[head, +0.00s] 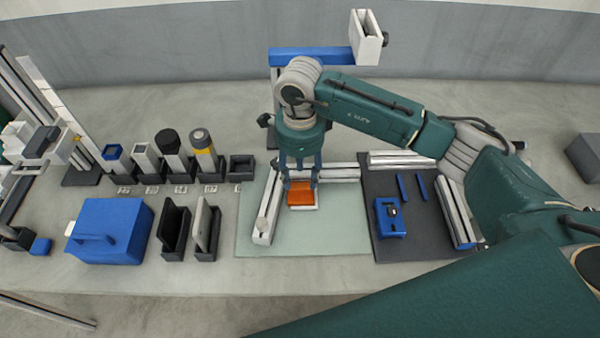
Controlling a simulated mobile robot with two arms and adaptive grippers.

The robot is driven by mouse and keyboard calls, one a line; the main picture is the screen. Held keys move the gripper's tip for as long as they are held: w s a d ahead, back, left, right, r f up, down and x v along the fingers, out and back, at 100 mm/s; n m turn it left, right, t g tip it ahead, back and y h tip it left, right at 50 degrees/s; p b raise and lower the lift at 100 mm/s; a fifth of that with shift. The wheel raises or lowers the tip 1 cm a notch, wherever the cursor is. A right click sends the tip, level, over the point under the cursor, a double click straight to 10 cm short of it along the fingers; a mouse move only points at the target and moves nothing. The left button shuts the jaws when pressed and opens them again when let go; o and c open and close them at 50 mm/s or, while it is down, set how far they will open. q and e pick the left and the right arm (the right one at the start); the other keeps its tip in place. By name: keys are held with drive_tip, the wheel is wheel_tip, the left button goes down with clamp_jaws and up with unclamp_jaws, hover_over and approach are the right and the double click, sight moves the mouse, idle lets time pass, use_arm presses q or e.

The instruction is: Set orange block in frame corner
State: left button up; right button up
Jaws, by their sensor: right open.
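The orange block (301,196) stands low on the pale green mat (338,232), with a pale strip along its front edge. Light metal bars on the mat form the frame corner. One bar (266,214) runs along the block's left and another (338,172) lies behind it to the right. My right gripper (300,184) points down over the block, fingers open and one on each side of it. The fingers partly hide the block's back and the corner itself. I cannot tell whether the block touches the bars. My left gripper is not in view.
A dark mat (408,243) with more bars and a blue device (390,217) lies to the right. A blue box (108,229), upright dark holders (207,230) and a row of tubes stand to the left. A blue-armed stand (310,56) rises behind my right arm.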

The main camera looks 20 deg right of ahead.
sight(300, 187)
drive_tip(key=shift+r+p, duration=0.55)
drive_tip(key=shift+r, duration=0.2)
wheel_tip(300, 187, up, 12)
drive_tip(key=b, duration=0.3)
drive_tip(key=shift+f+b, duration=0.25)
drive_tip(key=shift+b, duration=0.15)
